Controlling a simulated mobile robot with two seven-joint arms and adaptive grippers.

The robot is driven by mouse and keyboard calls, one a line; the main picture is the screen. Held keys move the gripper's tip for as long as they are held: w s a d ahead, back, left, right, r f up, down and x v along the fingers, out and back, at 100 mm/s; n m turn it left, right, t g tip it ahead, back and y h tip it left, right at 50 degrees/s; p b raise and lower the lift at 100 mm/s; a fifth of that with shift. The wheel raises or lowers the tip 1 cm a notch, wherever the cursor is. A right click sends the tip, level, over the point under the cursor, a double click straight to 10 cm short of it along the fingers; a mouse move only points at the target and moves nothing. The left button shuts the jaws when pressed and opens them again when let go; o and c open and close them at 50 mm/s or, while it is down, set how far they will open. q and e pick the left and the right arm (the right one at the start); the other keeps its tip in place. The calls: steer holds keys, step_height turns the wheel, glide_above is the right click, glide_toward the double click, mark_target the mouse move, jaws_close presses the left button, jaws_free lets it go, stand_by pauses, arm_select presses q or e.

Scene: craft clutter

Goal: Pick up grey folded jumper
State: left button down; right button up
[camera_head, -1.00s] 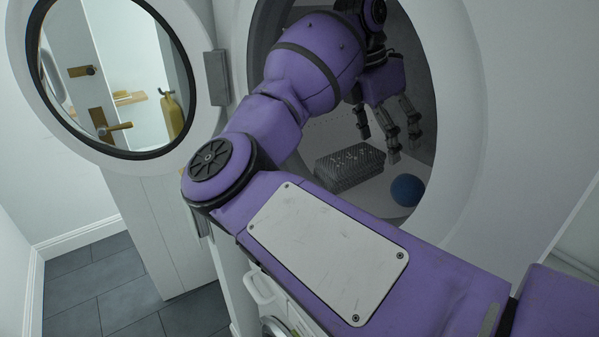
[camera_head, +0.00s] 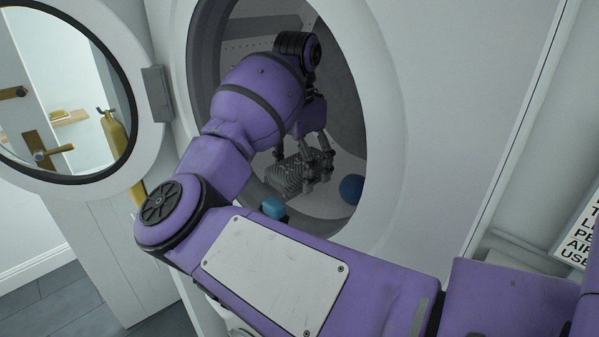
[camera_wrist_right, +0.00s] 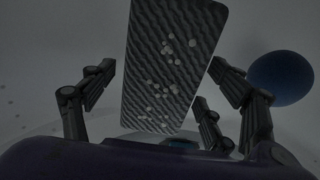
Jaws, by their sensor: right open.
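The grey folded jumper (camera_head: 285,178) lies inside the round white drum. It is a ribbed, folded block, partly hidden in the head view by my right gripper (camera_head: 309,167). In the right wrist view the jumper (camera_wrist_right: 160,45) is dark, striped and dotted with pale spots. My right gripper (camera_wrist_right: 160,88) is open there, with fingers on the left and right sides of the jumper. Gaps show beside the jumper in that view; I cannot tell whether any fingertip touches it. My left gripper is not in view.
A blue ball (camera_head: 351,189) sits in the drum, right of the jumper; it also shows in the right wrist view (camera_wrist_right: 281,78). A small turquoise block (camera_head: 273,208) shows near the opening's lower edge. The drum's rim (camera_head: 372,120) surrounds my arm. The round door (camera_head: 152,100) stands open at left.

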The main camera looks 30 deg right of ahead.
steer(key=c, duration=1.3)
steer(key=shift+c, duration=0.2)
